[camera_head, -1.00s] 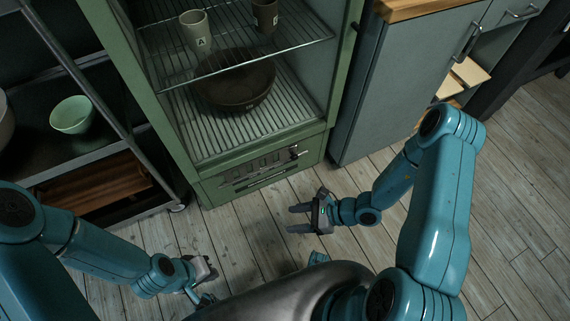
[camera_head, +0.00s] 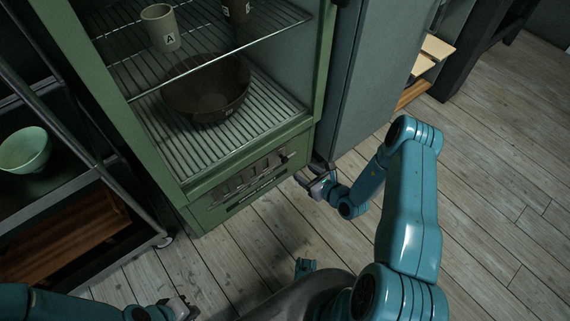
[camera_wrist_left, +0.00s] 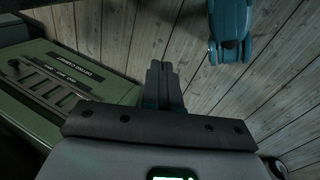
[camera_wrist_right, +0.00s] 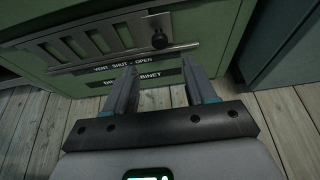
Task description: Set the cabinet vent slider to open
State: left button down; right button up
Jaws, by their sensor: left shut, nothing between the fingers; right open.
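The green cabinet (camera_head: 195,190) has a slotted vent plate (camera_wrist_right: 85,45) low on its front. The vent slider's dark round knob (camera_wrist_right: 159,40) sits at the plate's right end, above the rail. The label below reads "VENT SHUT - OPEN", with OPEN on the right. I cannot tell whether the slider is at its end stop. My right gripper (camera_wrist_right: 160,68) is open and empty, its fingers pointing at the panel below the knob; it also shows in the head view (camera_head: 306,181). My left gripper (camera_head: 182,306) is shut and empty over the floor, also in its wrist view (camera_wrist_left: 158,66).
A brown bowl (camera_head: 206,92) and a cup marked A (camera_head: 160,27) stand on the cabinet's wire shelves. A rack with a green bowl (camera_head: 24,150) is at left. A grey cabinet (camera_head: 375,80) stands close on the right. The wooden floor (camera_head: 490,190) at right is clear.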

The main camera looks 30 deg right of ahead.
pick_arm(q)
jog(key=shift+t, duration=0.3)
jog(key=f+b, duration=0.2)
jog(key=w+f+b, duration=0.1)
jog(key=f+b, duration=0.1)
jog(key=shift+a+f, duration=0.15)
jog(key=shift+a, duration=0.05)
pick_arm(e)
jog(key=x, duration=1.1)
